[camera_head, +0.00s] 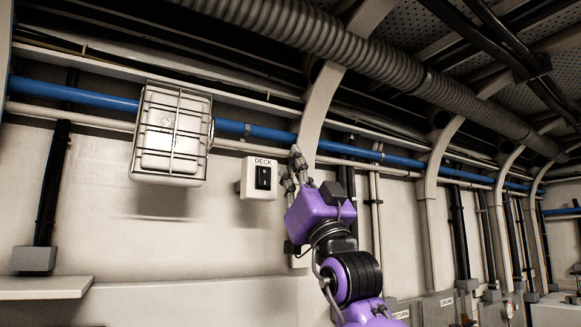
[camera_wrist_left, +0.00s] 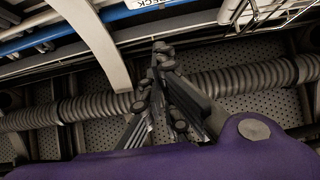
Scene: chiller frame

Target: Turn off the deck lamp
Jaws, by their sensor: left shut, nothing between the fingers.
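The deck lamp (camera_head: 172,137) is a pale box behind a wire cage, high on the wall at left in the head view. I cannot tell clearly whether it is lit. Right of it is a white switch box (camera_head: 248,178) labelled DECK, with a black rocker switch (camera_head: 263,178) on its front. My left gripper (camera_head: 295,160) is shut and empty, just right of the box and apart from it in the picture, fingers pointing up. In the left wrist view the shut fingertips (camera_wrist_left: 163,55) show below part of the DECK label (camera_wrist_left: 146,3). My right gripper is not in view.
A blue pipe (camera_head: 240,128) runs along the wall above the switch box. A curved pale rib (camera_head: 316,105) stands behind my left gripper. A thick ribbed hose (camera_head: 330,40) crosses overhead. A small shelf (camera_head: 40,287) is at lower left. The wall below the box is clear.

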